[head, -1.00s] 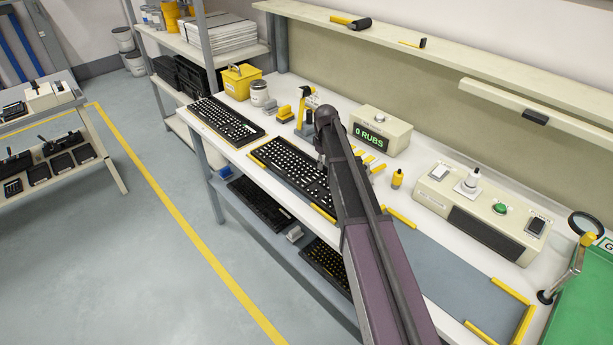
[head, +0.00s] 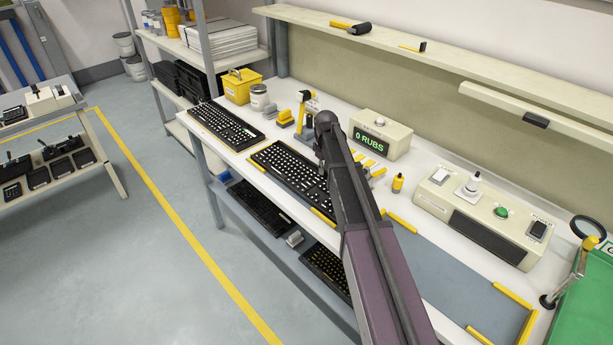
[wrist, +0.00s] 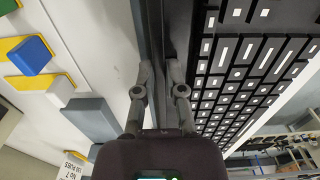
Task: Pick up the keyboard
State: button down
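The black keyboard (head: 287,170) with white-marked keys lies along the front of the white workbench, over the left part of the grey-blue mat. Its right end is hidden behind my arm in the head view. In the wrist view the keyboard (wrist: 245,75) fills the upper right. My gripper (wrist: 163,50) is at its long back edge, with the two fingers close together around that edge. The fingers look shut on it. In the head view my arm hides the fingertips.
Another keyboard (head: 225,124) lies to the left on the bench. Behind are a counter box reading "0 RUBS" (head: 381,134), a small yellow bottle (head: 398,183) and a beige control box (head: 482,215). The bare mat (head: 450,268) extends right, with yellow corner guides.

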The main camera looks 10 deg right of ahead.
jog(key=shift+r, duration=0.1)
dwell(0.3)
notch_tip(320, 180, up, 18)
jog(key=p, duration=1.8)
jog(key=shift+f, duration=0.2)
dwell(0.6)
notch_tip(320, 180, down, 3)
jog(key=b, duration=0.3)
jog(key=shift+a, duration=0.1)
dwell(0.5)
